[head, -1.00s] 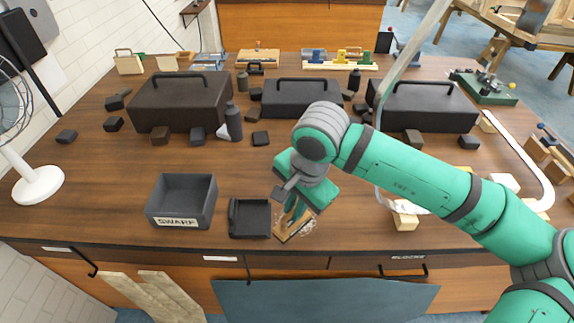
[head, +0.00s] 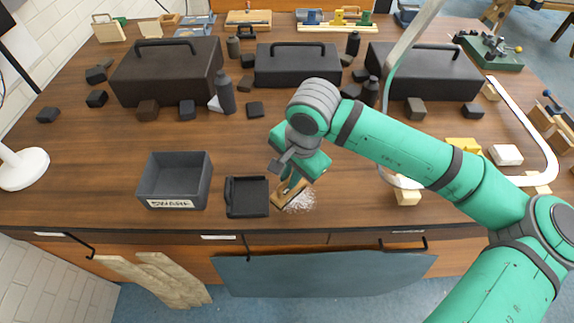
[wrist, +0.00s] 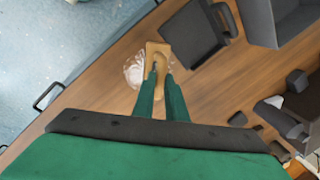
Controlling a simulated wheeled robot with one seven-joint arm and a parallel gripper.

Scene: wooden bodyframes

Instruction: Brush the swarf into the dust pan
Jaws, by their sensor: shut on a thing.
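My gripper (head: 289,183) points down and is shut on a small wooden brush (head: 286,197). In the wrist view the green fingers (wrist: 160,78) close on the brush (wrist: 158,50). The black dust pan (head: 248,197) lies on the bench just left of the brush. In the wrist view the pan (wrist: 194,38) is right of the brush, close to it. The pale swarf (head: 302,199) is a thin heap on the bench, mostly on the brush's side away from the pan. It also shows in the wrist view (wrist: 132,70). The bristles' contact with the bench is hidden.
A dark open bin (head: 174,182) labelled SWARF stands left of the pan. Black toolboxes (head: 168,73) and small dark blocks line the bench behind. A wooden block (head: 407,197) is to the right. The bench's front edge is close to the pan and swarf.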

